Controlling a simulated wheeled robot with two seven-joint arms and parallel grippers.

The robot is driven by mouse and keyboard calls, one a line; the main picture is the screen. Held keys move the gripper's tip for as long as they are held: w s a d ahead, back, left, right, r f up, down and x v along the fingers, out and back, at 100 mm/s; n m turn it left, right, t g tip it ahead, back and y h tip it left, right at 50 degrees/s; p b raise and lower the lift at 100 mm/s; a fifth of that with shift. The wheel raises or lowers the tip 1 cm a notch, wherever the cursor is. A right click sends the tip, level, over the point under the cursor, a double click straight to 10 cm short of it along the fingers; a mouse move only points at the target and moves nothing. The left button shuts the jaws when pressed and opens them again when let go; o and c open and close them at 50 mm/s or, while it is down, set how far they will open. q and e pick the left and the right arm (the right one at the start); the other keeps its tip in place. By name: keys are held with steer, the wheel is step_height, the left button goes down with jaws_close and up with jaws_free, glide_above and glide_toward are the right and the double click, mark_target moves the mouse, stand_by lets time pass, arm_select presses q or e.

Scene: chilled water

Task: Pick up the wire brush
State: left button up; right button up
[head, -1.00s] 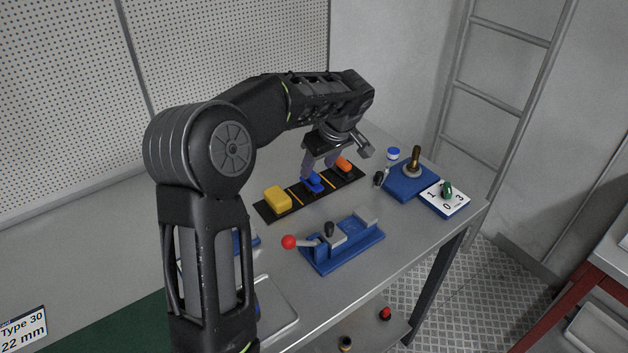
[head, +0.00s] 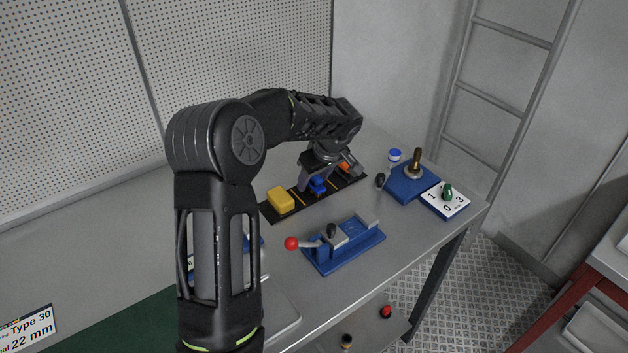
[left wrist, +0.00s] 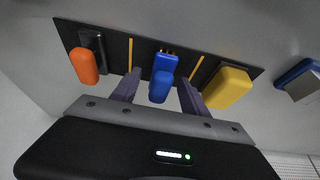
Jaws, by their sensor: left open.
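A blue tool (head: 318,183) with small brass-coloured tips at one end, which looks like the wire brush, lies in the middle section of a black strip (head: 298,203) on the table. In the left wrist view the blue tool (left wrist: 163,68) sits between yellow divider lines, with its raised blue end towards the camera. My left gripper (head: 311,182) is low over the strip, its jaws pointing down. In the wrist view its open fingers (left wrist: 159,92) stand one on each side of the blue tool, with gaps visible. My right gripper is not in view.
A yellow block (head: 280,199) and an orange-handled tool (left wrist: 84,66) flank the blue tool on the strip. In front stands a blue fixture (head: 345,248) with a red-knobbed lever (head: 292,243). A blue stand (head: 411,184) and numbered plate (head: 440,209) are to the right.

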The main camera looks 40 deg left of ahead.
arm_select(q)
steer(key=shift+c, duration=0.2)
stand_by(0.3)
jaws_close()
stand_by(0.3)
